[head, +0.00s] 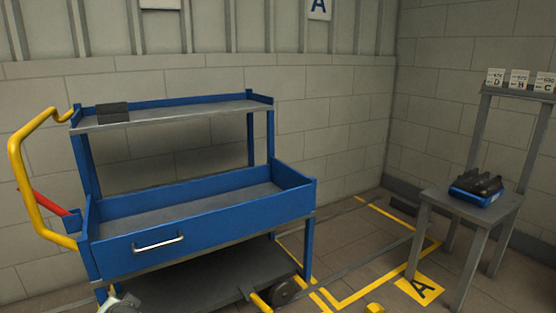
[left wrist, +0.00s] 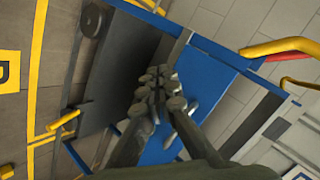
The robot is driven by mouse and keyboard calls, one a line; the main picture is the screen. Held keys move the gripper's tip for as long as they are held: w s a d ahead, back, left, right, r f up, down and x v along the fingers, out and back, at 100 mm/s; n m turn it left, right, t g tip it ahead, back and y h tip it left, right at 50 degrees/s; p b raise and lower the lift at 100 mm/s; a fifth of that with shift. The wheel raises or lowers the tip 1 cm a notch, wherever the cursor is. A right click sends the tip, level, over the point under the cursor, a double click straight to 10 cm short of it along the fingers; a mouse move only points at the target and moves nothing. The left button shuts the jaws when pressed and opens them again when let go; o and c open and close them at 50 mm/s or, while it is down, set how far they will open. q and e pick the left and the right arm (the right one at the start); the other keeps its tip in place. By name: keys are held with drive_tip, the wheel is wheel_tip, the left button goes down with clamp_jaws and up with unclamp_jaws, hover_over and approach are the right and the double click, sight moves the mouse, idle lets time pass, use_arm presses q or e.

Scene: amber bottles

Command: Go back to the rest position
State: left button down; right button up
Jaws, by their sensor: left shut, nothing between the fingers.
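My left gripper (left wrist: 155,82) is shut and empty in the left wrist view, its dark fingers pointing at the blue cart (left wrist: 205,75). In that view the fingers overlap the cart's drawer front and its handle; I cannot tell how far apart they are. In the head view the blue cart (head: 200,232) stands at the left, and a small grey-white part at its bottom left edge may be my left gripper, mostly cut off. My right gripper is in neither view. No amber bottles show.
The cart has a yellow push handle (head: 15,160) and a dark box (head: 113,112) on its top shelf. A grey table (head: 440,195) at the right bears a blue-and-black item (head: 476,190). Yellow lines (head: 355,291) mark the floor between them, which is mostly clear.

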use_arm(q)
drive_tip(key=s+d+f+g+h, duration=0.1)
drive_tip(key=s+d+f+h, duration=0.1)
drive_tip(key=s+d+f, duration=0.2)
drive_tip(key=s+d+f+n+g+h, duration=0.1)
drive_tip(key=s+d+f, duration=0.3)
drive_tip(key=s+f, duration=0.7)
drive_tip(key=s+d+f+g+h, duration=0.3)
drive_tip(key=s+f, duration=0.4)
drive_tip(key=s, duration=0.6)
drive_tip(key=shift+d+f+n, duration=0.3)
drive_tip(key=shift+d+f, duration=0.05)
drive_tip(key=shift+d, duration=0.4)
drive_tip(key=shift+w, duration=0.1)
